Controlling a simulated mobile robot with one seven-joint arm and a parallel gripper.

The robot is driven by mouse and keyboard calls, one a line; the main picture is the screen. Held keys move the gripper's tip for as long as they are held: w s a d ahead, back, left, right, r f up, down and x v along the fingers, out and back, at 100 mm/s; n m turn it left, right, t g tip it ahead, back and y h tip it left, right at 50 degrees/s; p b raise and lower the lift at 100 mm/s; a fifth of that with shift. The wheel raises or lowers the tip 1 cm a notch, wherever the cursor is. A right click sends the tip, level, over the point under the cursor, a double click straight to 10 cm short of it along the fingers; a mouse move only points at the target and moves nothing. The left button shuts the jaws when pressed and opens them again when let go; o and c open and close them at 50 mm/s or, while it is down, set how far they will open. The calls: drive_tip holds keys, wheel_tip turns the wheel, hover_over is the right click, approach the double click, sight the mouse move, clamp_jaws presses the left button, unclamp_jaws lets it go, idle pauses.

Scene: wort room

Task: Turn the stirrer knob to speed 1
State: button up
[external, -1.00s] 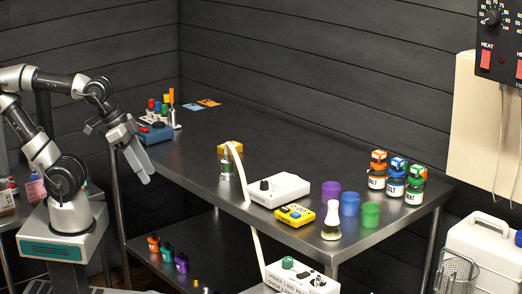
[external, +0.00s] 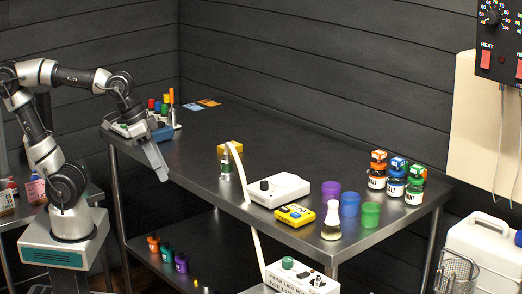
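A low white device (external: 285,188) sits on the steel table, with a dark knob (external: 264,185) at its left front; it looks like the stirrer. The knob's pointer and any speed marks are too small to read. A second white box (external: 312,284) with a green knob (external: 288,263) and printed lettering shows lower down, cut off by the bottom edge. My gripper (external: 157,167) hangs fingers down by the table's left end, well to the left of both devices. It touches neither knob and no held object shows. Its finger gap cannot be made out.
On the steel table (external: 200,155), a yellow meter (external: 295,215), a flask (external: 331,222) and colored cups (external: 350,204) stand near the white device. A pale strap (external: 240,170) rises beside it. A small bottle (external: 226,165) stands left of it. The table's middle and back are clear.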

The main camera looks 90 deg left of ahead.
drive_tip(key=w+a+r+n+g+p, duration=0.1)
drive_tip(key=w+a+r+n+p, duration=0.2)
drive_tip(key=w+r+p, duration=0.35)
wheel_tip(320, 180, up, 3)
drive_tip(key=n+g+p, duration=0.4)
drive_tip(key=n+p, duration=0.5)
drive_tip(key=p, duration=0.3)
hover_over(264, 181)
wheel_tip(264, 181, down, 17)
drive_tip(key=shift+d+b, duration=0.15)
drive_tip(key=shift+b, duration=0.45)
drive_tip(key=shift+m, duration=0.3)
clamp_jaws()
